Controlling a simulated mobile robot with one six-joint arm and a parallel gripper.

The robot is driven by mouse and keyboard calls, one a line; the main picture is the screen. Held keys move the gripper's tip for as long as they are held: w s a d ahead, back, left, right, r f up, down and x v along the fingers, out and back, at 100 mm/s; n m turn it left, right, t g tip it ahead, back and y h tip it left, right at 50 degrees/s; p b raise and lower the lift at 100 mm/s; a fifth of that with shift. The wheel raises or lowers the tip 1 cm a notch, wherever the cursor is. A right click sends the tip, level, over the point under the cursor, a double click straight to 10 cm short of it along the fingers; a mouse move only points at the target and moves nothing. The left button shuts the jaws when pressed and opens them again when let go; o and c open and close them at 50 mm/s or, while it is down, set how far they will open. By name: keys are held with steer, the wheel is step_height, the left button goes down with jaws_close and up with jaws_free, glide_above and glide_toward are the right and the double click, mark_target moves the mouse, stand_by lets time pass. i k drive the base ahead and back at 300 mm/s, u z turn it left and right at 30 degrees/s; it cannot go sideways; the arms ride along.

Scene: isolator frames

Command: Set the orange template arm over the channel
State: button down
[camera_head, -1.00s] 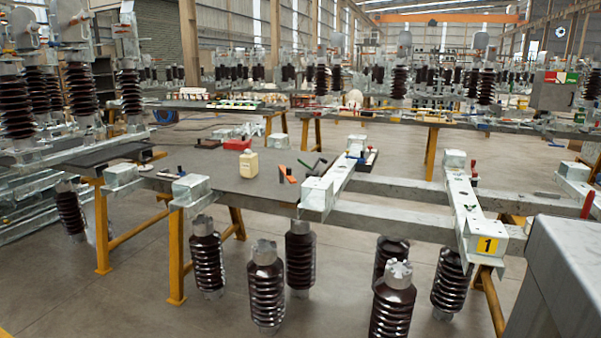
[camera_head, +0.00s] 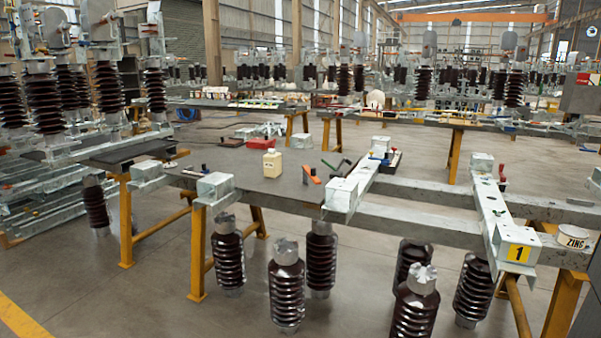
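A small orange piece (camera_head: 311,174), which may be the template arm, stands or leans on the grey table top beside a dark tool with a green end. It is too small to make out its shape. A galvanised channel (camera_head: 365,175) runs away from me just right of it, with a box-shaped end (camera_head: 341,194). A second channel (camera_head: 491,203) lies further right, its near end marked with a yellow "1". I cannot tell which channel the task names. The orange piece is apart from both. My gripper is not in view.
A cream bottle (camera_head: 272,164) and a red box (camera_head: 262,145) stand on the table. A white "ZINC" tub (camera_head: 573,238) sits at the right. Brown ribbed insulators (camera_head: 287,290) stand on the floor in front. Yellow trestle legs (camera_head: 198,255) are obstacles. Floor at lower left is clear.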

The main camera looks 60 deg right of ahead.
mark_target(307, 172)
steer(key=u, duration=0.05)
steer(key=i, duration=1)
steer(key=z, duration=0.05)
